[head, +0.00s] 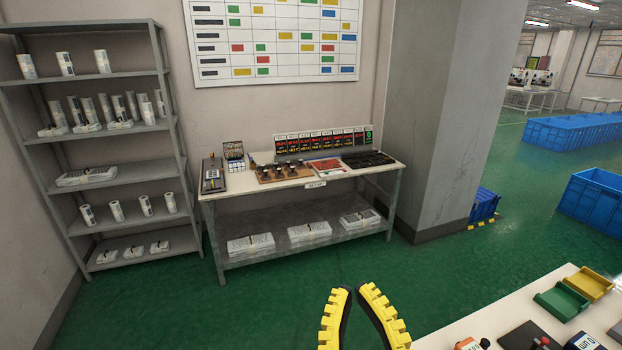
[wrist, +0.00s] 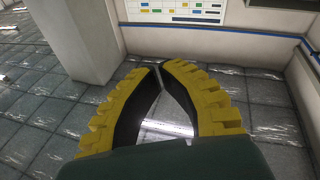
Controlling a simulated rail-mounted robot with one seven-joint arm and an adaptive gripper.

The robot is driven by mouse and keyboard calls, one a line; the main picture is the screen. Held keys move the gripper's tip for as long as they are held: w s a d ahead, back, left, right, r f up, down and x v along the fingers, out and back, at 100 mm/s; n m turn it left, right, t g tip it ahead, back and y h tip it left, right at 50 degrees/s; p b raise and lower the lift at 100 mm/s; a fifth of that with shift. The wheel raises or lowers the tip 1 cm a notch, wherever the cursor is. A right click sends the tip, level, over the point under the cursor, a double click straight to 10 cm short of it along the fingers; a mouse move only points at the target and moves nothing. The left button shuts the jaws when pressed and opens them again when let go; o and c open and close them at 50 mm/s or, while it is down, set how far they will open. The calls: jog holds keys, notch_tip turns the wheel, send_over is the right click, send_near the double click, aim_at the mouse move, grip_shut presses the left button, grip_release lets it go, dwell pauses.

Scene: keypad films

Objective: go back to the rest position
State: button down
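My gripper (head: 355,289) is at the bottom middle of the head view, with two curved yellow ribbed fingers pointing up in the picture. In the wrist view, the fingers of my gripper (wrist: 161,70) lean toward each other and a narrow gap shows between their tips. Nothing is held between them. The gripper is in free air, and no object touches the fingers in either view.
A white worktop (head: 455,338) with trays and small devices lies at the bottom right. A bench (head: 222,189) with keypad parts stands against the wall, beside a grey shelf (head: 110,75) and a pillar (head: 432,110). Green floor (head: 290,290) lies open between.

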jog(key=s+d+r+m+t+h+p, duration=0.1)
jog(key=s+r+p, duration=0.1)
jog(key=r+p, duration=1)
jog(key=s+d+r+m+t+p, duration=0.1)
jog(key=s+r+m+p, duration=0.1)
jog(key=r+p, duration=1)
notch_tip(320, 180, up, 4)
jog(key=shift+r+h, duration=0.2)
jog(key=shift+h, duration=0.2)
